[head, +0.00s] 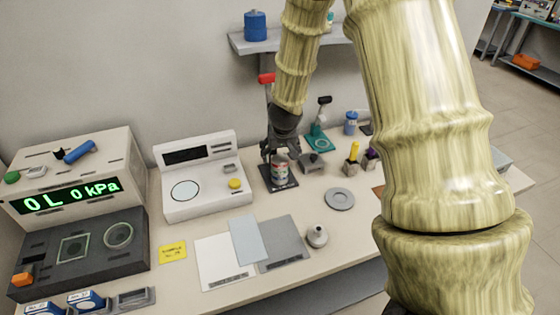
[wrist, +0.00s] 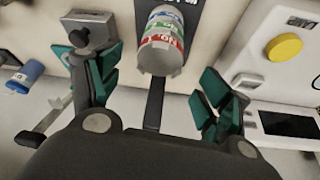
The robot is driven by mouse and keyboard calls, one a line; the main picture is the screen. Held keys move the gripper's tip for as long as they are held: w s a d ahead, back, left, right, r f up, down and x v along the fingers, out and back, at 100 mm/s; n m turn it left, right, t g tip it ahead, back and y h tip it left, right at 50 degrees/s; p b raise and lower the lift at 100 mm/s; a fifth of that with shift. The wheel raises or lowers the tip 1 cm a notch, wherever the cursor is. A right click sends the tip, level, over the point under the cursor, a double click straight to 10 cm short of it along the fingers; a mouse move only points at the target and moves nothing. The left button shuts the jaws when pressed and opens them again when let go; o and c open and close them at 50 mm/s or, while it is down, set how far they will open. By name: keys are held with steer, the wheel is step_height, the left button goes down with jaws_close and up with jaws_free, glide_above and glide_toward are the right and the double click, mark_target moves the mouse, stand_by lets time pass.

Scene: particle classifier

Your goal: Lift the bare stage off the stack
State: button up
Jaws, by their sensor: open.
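The stack (head: 280,168) stands on a dark base plate (head: 291,183) in the middle of the bench. In the wrist view the stack (wrist: 163,42) is a short cylinder with coloured bands of red, green, blue and white, and a bare grey-white section at the end nearer the camera. My gripper (head: 273,148) is over the stack in the head view. In the wrist view my gripper (wrist: 160,85) is open, with green-padded fingers to either side and the stack ahead, between and beyond them. Nothing is seen held. The gripper partly hides the stack's top in the head view.
A white scale-like device (head: 198,180) stands left of the stack. A small grey box with a knob (head: 312,163) is close on its right. Flat sheets (head: 246,243) lie in front.

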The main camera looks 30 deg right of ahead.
mark_target(280, 159)
steer(key=x, duration=0.3)
steer(key=shift+s+d+f+p, duration=0.1)
steer(key=shift+s+f+p, duration=0.15)
steer(key=shift+p, duration=0.05)
steer(key=shift+w+f, duration=0.25)
steer(key=shift+f, duration=0.1)
steer(key=c, duration=1.2)
